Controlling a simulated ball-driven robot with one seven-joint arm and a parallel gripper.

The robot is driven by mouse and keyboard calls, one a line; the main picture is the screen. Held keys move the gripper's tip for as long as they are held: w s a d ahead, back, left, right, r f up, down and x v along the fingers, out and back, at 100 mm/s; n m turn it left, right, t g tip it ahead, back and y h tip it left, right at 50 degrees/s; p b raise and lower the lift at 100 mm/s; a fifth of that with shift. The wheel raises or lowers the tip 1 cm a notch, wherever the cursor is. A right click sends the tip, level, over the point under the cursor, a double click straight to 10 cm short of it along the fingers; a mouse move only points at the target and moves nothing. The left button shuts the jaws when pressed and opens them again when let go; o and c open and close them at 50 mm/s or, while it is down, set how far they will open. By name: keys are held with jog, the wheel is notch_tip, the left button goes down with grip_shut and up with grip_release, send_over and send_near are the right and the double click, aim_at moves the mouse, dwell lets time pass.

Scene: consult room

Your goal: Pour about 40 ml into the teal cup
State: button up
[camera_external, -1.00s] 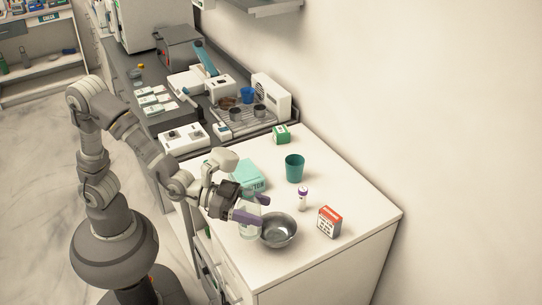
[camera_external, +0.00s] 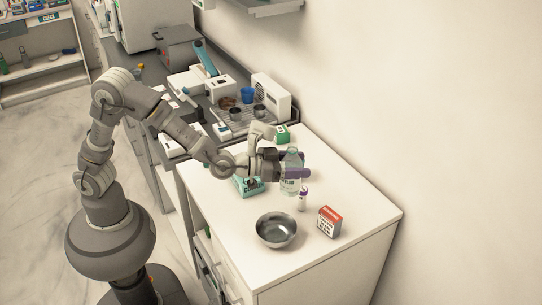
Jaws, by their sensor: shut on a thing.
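My gripper (camera_external: 297,173), with purple fingers, is shut on a clear, labelled bottle (camera_external: 291,187). The bottle is upright and looks raised above the white counter. It stands in front of the place where the teal cup showed earlier. The cup is now almost wholly hidden behind the bottle and fingers, so I cannot tell how far apart they are. The liquid level in the bottle is too small to read.
A metal bowl (camera_external: 277,230), a purple-capped vial (camera_external: 303,200) and a red-and-white box (camera_external: 329,221) stand on the white counter (camera_external: 342,182). A teal carton (camera_external: 249,187) lies under my wrist. A green box (camera_external: 282,133) is behind. The counter's right side is clear.

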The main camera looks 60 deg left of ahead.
jog(key=w+a+n+t+y+p, duration=0.1)
jog(key=w+a+n+y+p, duration=0.35)
jog(key=w+a, duration=0.5)
notch_tip(320, 180, down, 11)
jog(key=w+y, duration=0.1)
jog(key=shift+w+a+f+b, duration=0.15)
jog(key=shift+w+a+b, duration=0.15)
jog(key=shift+a+b, duration=0.05)
jog(key=shift+a, duration=0.1)
